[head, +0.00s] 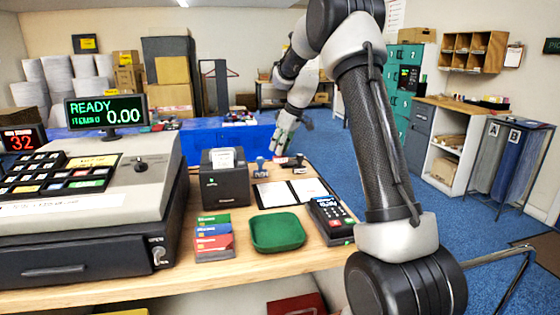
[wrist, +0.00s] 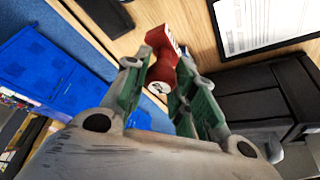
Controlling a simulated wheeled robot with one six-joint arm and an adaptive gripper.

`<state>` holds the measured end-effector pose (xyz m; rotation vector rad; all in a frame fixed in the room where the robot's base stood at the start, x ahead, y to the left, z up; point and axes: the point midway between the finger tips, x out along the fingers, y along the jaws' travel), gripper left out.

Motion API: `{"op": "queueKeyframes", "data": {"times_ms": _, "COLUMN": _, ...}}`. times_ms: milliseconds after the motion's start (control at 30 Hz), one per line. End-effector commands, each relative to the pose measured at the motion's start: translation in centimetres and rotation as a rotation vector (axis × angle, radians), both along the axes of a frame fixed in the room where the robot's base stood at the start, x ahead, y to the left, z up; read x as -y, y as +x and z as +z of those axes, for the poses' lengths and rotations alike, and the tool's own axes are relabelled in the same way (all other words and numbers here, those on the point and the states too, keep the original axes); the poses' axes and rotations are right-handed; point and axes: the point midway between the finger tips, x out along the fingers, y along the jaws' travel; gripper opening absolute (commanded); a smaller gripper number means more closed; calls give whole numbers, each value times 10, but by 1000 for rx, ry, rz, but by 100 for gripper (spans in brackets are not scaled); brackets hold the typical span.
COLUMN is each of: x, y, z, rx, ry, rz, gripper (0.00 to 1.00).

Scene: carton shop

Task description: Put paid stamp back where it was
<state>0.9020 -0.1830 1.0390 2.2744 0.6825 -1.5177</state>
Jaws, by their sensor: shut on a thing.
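A red stamp (wrist: 161,62) with a pale label, which I take to be the paid stamp, sits between the green-padded fingers of my gripper (wrist: 160,92) in the wrist view. The gripper is shut on it. Its lettering is too small to read. It is close over the wooden counter (wrist: 128,42); I cannot tell whether it touches. In the head view my gripper (head: 282,140) is at the counter's far edge, behind a blue stamp (head: 262,167) and a small dark item (head: 293,162). I cannot make out the red stamp clearly there.
A black printer (head: 225,178) stands left of a black-framed paper holder (head: 290,192). A card terminal (head: 330,220), a green tray (head: 277,232) and card stacks (head: 214,236) are nearer. The cash register (head: 90,200) fills the left. A blue bin (head: 205,146) lies beyond the counter.

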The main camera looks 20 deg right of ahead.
Motion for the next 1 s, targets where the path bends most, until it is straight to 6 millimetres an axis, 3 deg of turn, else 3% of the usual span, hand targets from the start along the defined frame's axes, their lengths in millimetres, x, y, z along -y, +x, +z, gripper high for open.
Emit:
{"op": "queueKeyframes", "data": {"times_ms": 300, "x": 0, "y": 0, "z": -47, "rx": -2, "ry": 1, "rz": -1, "gripper": 11}}
{"op": "queueKeyframes", "data": {"times_ms": 667, "x": 0, "y": 0, "z": -51, "rx": 0, "ry": 0, "rz": 0, "gripper": 11}}
{"op": "queueKeyframes", "data": {"times_ms": 700, "x": 0, "y": 0, "z": -51, "rx": 1, "ry": 1, "rz": 0, "gripper": 32}}
{"op": "queueKeyframes", "data": {"times_ms": 800, "x": 0, "y": 0, "z": -50, "rx": 1, "ry": 1, "rz": 0, "gripper": 48}}
{"op": "queueKeyframes", "data": {"times_ms": 1000, "x": 0, "y": 0, "z": -50, "rx": 0, "ry": 0, "rz": 0, "gripper": 48}}
